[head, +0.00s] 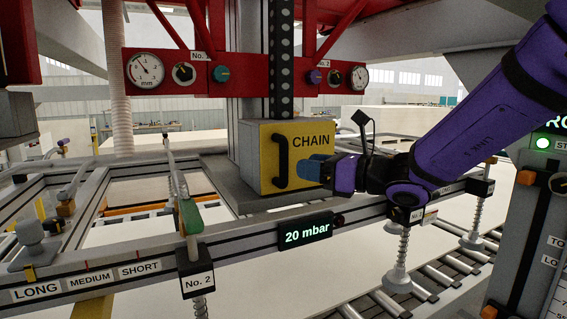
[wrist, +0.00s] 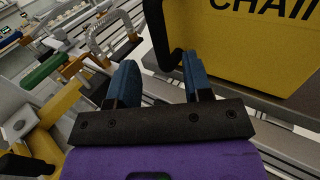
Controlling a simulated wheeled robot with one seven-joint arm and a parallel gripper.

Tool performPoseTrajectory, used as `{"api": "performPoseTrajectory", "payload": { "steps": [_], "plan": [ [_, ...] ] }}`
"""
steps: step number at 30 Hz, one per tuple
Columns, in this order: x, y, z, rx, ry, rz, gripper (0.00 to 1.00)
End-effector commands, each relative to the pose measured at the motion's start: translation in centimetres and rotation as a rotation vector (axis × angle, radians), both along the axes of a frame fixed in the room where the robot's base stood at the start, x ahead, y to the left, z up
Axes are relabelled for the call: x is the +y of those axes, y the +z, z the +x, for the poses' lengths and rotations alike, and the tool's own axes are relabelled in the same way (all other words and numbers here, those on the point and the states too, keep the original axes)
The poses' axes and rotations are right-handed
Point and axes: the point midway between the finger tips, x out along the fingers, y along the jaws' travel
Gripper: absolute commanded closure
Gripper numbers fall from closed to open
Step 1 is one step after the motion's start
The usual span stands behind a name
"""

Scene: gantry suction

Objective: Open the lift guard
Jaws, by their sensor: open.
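A yellow box cover marked CHAIN (head: 283,140), seemingly the lift guard, sits at the foot of the black chain column. It looks closed. A black upright bar handle (head: 279,162) is on its left part. My gripper (head: 312,170) has blue fingers and is in front of the cover's lower right, to the right of the handle in the head view. In the wrist view my gripper (wrist: 160,63) is open and empty. There the handle (wrist: 153,30) shows ahead, in line with the gap between the fingertips; the yellow cover (wrist: 240,50) fills the upper right.
A frame rail with a 20 mbar display (head: 305,234) runs below the cover. A red beam with gauges (head: 240,75) spans above. Rollers (head: 440,270) lie lower right.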

Motion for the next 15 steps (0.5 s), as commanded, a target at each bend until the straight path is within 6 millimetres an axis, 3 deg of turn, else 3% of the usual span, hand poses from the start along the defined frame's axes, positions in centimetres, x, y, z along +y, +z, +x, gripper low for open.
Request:
{"api": "performPoseTrajectory", "payload": {
  "steps": [7,15],
  "plan": [
    [3.7,0.0,2.2,0.001,0.002,-0.001,0.54],
    [5.7,0.0,3.4,0.000,0.000,-0.001,0.54]
  ]
}}
